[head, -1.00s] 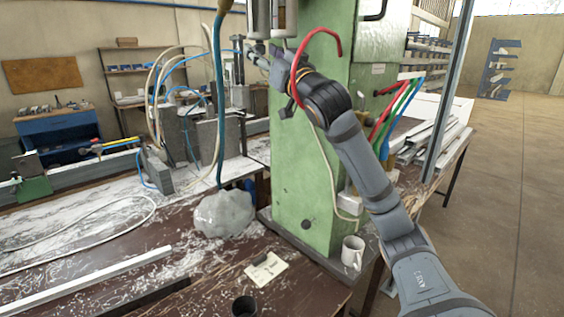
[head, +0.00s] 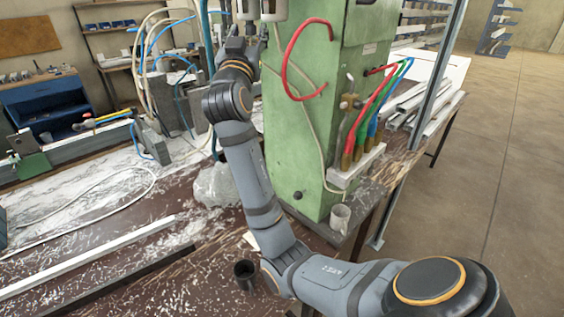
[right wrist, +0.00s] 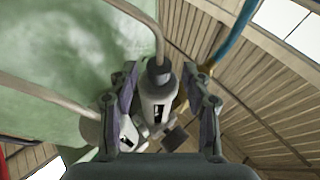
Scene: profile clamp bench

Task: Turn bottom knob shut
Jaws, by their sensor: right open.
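My right gripper (head: 244,38) is open, pointing up beside the green column (head: 305,110) near the top of the head view. Its two fingers also show in the right wrist view (right wrist: 159,72), one on each side of a pale grey cylinder (right wrist: 156,97) with a hose at its end. Contact with the cylinder cannot be told. Pale cylinders (head: 273,9) hang by the column in the head view, cut off by the frame's top. A small dark round knob (head: 297,195) sits low on the column's front. Which knob is the bottom one is not clear. My left gripper is not seen.
Red, green and blue hoses (head: 372,112) run to a pale block on the column's right. A blue hose hangs close left of my right gripper. White bars (head: 425,95) lie behind.

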